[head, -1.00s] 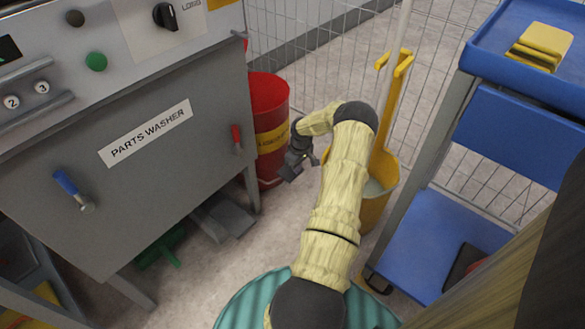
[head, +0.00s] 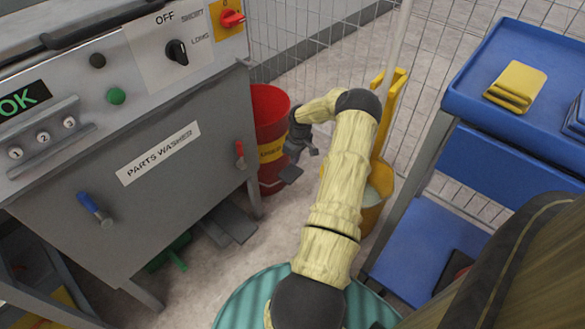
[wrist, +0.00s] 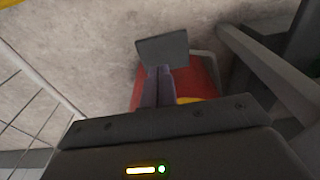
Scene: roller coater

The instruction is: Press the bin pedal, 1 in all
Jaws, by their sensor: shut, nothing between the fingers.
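The red bin (head: 270,150) with a yellow band stands on the floor beside the parts washer. My gripper (head: 294,157) is low at the bin's right side, pointing down. In the wrist view its two fingers (wrist: 158,72) are shut with nothing between them. A flat grey plate, which looks like the bin pedal (wrist: 163,48), lies right at the fingertips; I cannot tell whether they touch it. Part of the red bin (wrist: 207,84) shows behind the fingers. The gripper body hides the rest of it there.
The parts washer (head: 160,200) stands at left, with a grey foot plate (head: 230,222) and a green object (head: 170,254) beneath it. A yellow mop bucket (head: 373,212) is right of my arm, near the wire fence (head: 310,40). A blue cart (head: 470,90) stands at right.

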